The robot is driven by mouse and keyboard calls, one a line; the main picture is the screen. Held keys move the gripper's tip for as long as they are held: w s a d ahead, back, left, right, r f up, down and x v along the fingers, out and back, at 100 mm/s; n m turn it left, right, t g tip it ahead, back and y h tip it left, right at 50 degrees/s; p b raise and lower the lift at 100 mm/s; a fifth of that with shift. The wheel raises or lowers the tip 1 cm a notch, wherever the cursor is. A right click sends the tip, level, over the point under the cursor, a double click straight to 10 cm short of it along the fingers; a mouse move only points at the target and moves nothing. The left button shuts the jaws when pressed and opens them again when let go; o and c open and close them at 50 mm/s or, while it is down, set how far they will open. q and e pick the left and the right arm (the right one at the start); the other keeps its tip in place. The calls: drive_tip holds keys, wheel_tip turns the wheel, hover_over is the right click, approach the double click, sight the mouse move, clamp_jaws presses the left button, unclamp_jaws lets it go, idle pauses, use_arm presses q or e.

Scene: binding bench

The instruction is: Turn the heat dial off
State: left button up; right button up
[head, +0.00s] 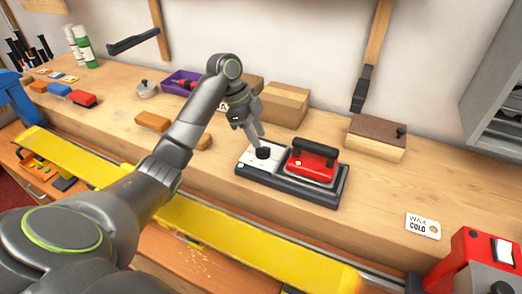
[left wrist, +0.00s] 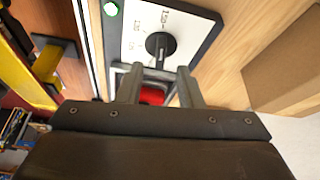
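The heat dial (head: 263,152) is a black knob on the white panel (head: 247,156) at the left end of a dark base. My left gripper (head: 259,138) is just above the dial in the head view. In the left wrist view its two fingers (left wrist: 158,78) are apart, pointing at the dial with nothing between them. I cannot tell whether they touch it. My right gripper is not in view.
A red-topped iron (head: 314,161) sits on the base right beside the panel. Cardboard boxes (head: 284,104) stand behind, and a brown-topped wooden block (head: 376,138) is to the right. A "WAX COLD" tag (head: 422,226) and a red machine (head: 478,264) lie at front right.

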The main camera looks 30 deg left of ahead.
sight(263, 147)
use_arm(q)
drive_tip(key=x, duration=0.2)
drive_tip(key=shift+d+f+p, duration=0.15)
drive_tip(key=shift+f+p, duration=0.1)
drive_tip(key=shift+p, duration=0.05)
drive_tip(key=shift+d+f, duration=0.15)
drive_tip(key=shift+f, duration=0.4)
clamp_jaws()
